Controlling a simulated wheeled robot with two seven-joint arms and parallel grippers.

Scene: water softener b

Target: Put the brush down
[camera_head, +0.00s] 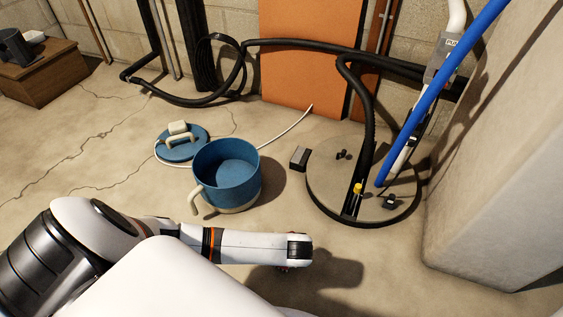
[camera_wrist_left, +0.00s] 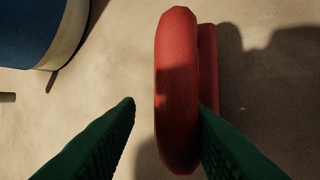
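The brush shows in the left wrist view as a red rounded handle (camera_wrist_left: 176,90) with a second red part behind it on the right; no bristles can be seen. My left gripper (camera_wrist_left: 167,103) is open, with its two green fingers apart. The left finger stands clear of the handle, and the right fingertip lies against or just behind its right side. The brush is on or very close to the concrete floor. In the head view my left arm reaches in from the lower left, and its wrist hides nearly all of the brush. My right gripper is not in view.
A blue pot (camera_head: 227,172) stands just beyond my left wrist, with its blue lid (camera_head: 181,146) on the floor behind it. A round tank top (camera_head: 320,185) with a black hose and blue pipe is to the right. A pale block wall (camera_head: 500,170) bounds the right.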

